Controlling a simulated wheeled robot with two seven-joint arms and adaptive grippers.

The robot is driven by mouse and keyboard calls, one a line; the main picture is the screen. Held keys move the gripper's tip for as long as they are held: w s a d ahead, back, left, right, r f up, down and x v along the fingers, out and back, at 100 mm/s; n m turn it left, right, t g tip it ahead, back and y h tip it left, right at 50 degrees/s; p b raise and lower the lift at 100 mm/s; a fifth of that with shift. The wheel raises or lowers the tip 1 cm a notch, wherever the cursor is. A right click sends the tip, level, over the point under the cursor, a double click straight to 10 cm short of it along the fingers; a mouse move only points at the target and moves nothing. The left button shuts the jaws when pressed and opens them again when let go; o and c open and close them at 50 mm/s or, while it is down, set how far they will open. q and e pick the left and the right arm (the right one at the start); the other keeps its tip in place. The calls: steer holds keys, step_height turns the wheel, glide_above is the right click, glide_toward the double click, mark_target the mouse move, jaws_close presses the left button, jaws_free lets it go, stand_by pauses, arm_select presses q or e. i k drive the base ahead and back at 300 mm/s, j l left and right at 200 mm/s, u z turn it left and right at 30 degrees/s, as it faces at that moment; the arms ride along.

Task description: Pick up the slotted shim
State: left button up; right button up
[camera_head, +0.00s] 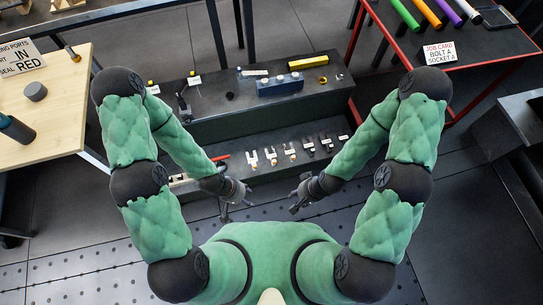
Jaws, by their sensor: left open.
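Several small fork-shaped pieces stand in a row on the lower step of the dark bench; they look like slotted shims (271,157). Some are pale and some dark, with small white labels in front, too small to read. I cannot tell which one the task means. My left gripper (232,205) is open and empty, in front of the step, below and left of the row. My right gripper (297,202) is in front of the step, below the row; its fingers are too small to tell open from shut. Neither gripper touches a piece.
The stepped dark bench (215,128) carries a blue block (280,87), a yellow bar (308,62) and small parts on its upper step. A wooden table (60,110) stands left. A red-framed table (455,75) with coloured tubes and a job card (439,54) stands right.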

mark_target(290, 152)
steer(key=i+l+u, duration=0.15)
steer(key=l, duration=0.35)
steer(key=i+l+u, duration=0.1)
steer(key=l, duration=0.35)
steer(key=i+l+u, duration=0.15)
steer(key=l, duration=0.35)
steer(key=i+l+u, duration=0.15)
steer(key=l, duration=0.35)
steer(key=k+u, duration=0.1)
steer(key=u, duration=1.5)
